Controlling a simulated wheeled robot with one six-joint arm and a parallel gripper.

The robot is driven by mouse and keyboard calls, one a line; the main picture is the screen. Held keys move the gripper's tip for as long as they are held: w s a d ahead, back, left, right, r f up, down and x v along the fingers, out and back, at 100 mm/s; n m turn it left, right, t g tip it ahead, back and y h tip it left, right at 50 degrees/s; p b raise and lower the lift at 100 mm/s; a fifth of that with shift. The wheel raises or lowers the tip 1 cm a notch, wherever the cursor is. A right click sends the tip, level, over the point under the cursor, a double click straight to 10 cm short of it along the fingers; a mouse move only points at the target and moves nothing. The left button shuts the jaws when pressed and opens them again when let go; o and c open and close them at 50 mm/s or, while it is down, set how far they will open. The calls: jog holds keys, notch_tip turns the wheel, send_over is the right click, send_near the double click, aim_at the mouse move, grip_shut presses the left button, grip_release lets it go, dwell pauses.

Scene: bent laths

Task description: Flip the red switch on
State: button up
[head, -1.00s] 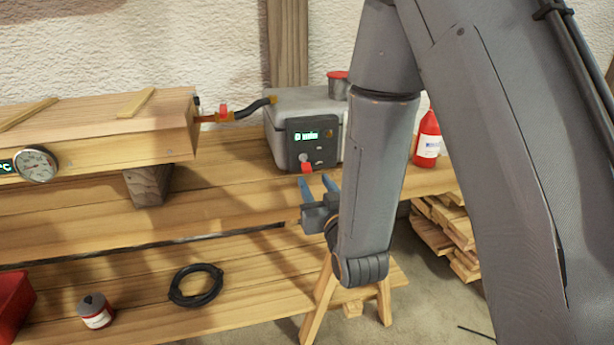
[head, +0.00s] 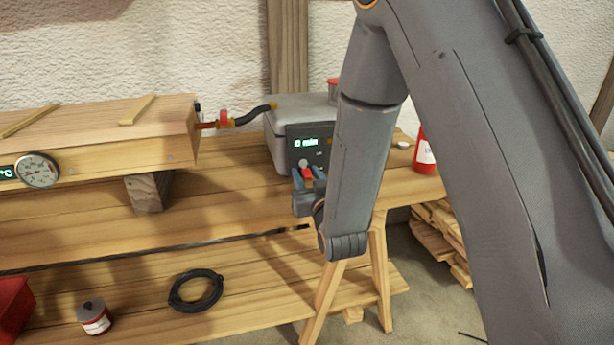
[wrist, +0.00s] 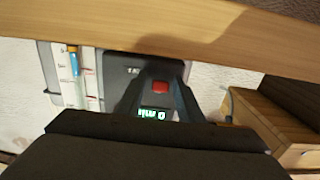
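The red switch (head: 307,173) is on the lower front panel of a grey box-shaped unit (head: 298,104) on the bench. The unit's green display (head: 306,142) reads "0 min". In the wrist view the red switch (wrist: 160,87) shows between my two fingers, with the display (wrist: 158,113) below it, upside down. My gripper (head: 308,178) is open and empty, its blue-grey fingertips at the panel on either side of the switch. I cannot tell whether the fingers touch the switch, or which way it is tilted. My forearm hides the unit's right side.
A long wooden box (head: 100,140) with a dial gauge (head: 38,170) stands left, joined to the unit by a black hose (head: 252,115). A red bottle (head: 425,152) stands right.

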aim_at(305, 168)
grip_shut()
jog(key=shift+r+p, duration=0.15)
jog(key=shift+p, duration=0.3)
jog(key=g+p, duration=0.1)
jog(key=p, duration=0.1)
jog(key=r+g+p, duration=0.1)
jog(key=p, duration=0.1)
jog(key=shift+s+h, duration=0.2)
jog(key=shift+h, duration=0.1)
jog(key=r+g+p, duration=0.1)
jog(key=g+p, duration=0.2)
jog(key=p, duration=0.2)
jog(key=shift+r+h+p, duration=0.15)
jog(key=shift+h+p, duration=0.2)
jog(key=shift+h, duration=0.05)
jog(key=g+p, duration=0.1)
jog(key=p, duration=0.1)
jog(key=g+p, duration=0.1)
jog(key=p, duration=0.1)
jog(key=shift+w+r+g+h, duration=0.1)
jog(key=shift+r+g+h, duration=0.3)
jog(key=shift+w+r+g+h+p, duration=0.15)
jog(key=shift+g+h+p, duration=0.15)
jog(key=shift+g+p, duration=0.8)
